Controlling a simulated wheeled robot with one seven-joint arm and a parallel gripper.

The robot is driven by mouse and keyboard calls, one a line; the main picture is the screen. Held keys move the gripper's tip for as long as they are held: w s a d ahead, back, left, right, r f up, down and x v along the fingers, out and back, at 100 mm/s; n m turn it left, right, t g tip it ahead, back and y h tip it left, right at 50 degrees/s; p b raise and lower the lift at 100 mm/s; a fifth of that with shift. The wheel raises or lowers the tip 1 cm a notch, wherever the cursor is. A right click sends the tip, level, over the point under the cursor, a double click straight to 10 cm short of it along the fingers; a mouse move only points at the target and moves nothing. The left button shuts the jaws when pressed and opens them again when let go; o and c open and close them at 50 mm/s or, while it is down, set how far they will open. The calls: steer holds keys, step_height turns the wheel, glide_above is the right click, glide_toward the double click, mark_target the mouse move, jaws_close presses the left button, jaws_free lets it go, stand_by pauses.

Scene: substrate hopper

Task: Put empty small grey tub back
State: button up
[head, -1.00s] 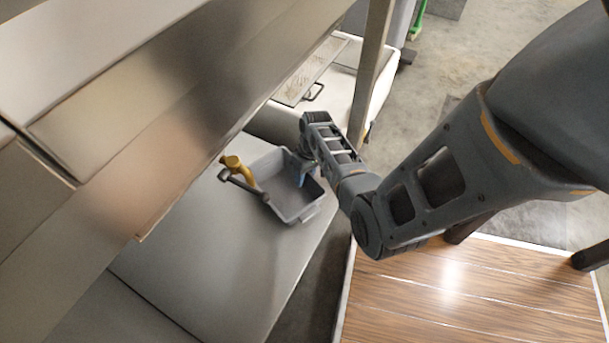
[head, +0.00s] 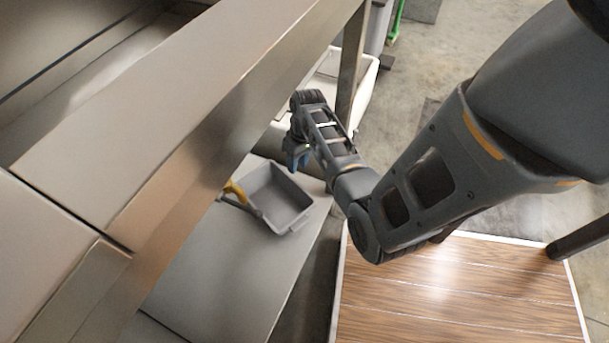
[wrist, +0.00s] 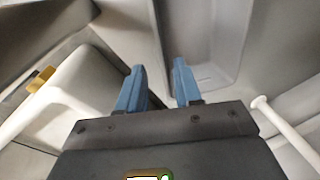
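The small grey tub (head: 281,196) sits upright on the light grey surface below the steel structure, and its visible inside looks empty. My gripper (head: 298,161) is above the tub's far edge in the head view, apart from it. In the wrist view my gripper (wrist: 157,82) shows two blue fingers spread with a clear gap and nothing between them. A grey walled recess (wrist: 205,45) beyond the fingers looks like the tub, but I cannot be sure.
A yellow part (head: 234,190) with a grey lever is beside the tub's left side, below a steel beam (head: 215,130). A white bin (head: 362,92) stands behind, past a steel post (head: 352,60). A wood-topped platform (head: 450,295) is at lower right.

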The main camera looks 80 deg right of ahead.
steer(key=s+a+r+n+t+h, duration=0.2)
steer(key=s+a+h, duration=0.1)
steer(key=a, duration=0.4)
steer(key=s+a+r+n+t+h, duration=0.2)
steer(key=s+a+h, duration=0.1)
steer(key=a, duration=0.3)
steer(key=s+a+r+n+t+y, duration=0.1)
steer(key=s+a+r+t, duration=0.1)
steer(key=a+r, duration=0.4)
steer(key=s+a+r+n+t+y, duration=0.1)
steer(key=s+a+r+t+y, duration=0.1)
steer(key=a+r+t, duration=0.2)
steer(key=s+a+r+n+t+y, duration=0.1)
steer(key=a+r, duration=0.8)
steer(key=r, duration=0.9)
steer(key=s+t, duration=0.1)
steer(key=t, duration=0.1)
steer(key=shift+a+t+y, duration=0.3)
steer(key=shift+a, duration=0.1)
steer(key=shift+r, duration=0.2)
step_height(320, 180, up, 24)
steer(key=p, duration=2.4)
